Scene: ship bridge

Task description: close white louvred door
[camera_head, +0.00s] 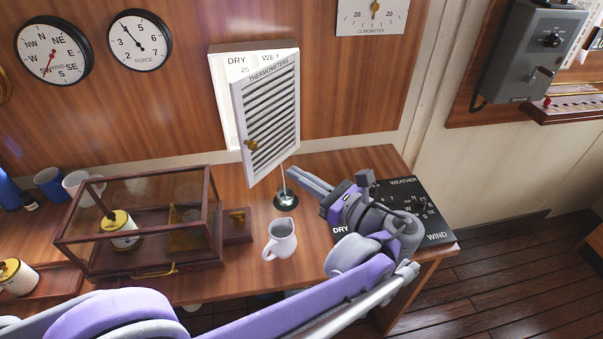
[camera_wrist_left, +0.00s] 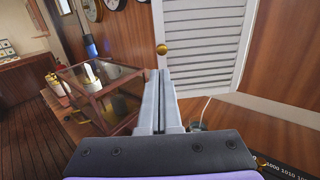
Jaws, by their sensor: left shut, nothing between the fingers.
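The white louvred door (camera_head: 268,115), lettered "THERMOMETERS" along its top, hangs on a white wall box (camera_head: 226,110). It stands partly open, swung out toward me, with the box interior showing on its left. A brass knob (camera_head: 251,145) sits on its left edge. In the left wrist view the door (camera_wrist_left: 200,45) fills the upper middle, with the knob (camera_wrist_left: 162,49) just above the fingertips. My left gripper (camera_head: 293,174) is shut and empty, below and right of the door's lower edge; I cannot tell whether it touches the door. My right gripper is not in view.
A glass case (camera_head: 140,225) with a wooden frame stands on the wooden desk at left. A white jug (camera_head: 281,240) and a small round stand (camera_head: 286,200) are near my gripper. A black weather board (camera_head: 415,205) lies at the right end. Gauges hang on the wall.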

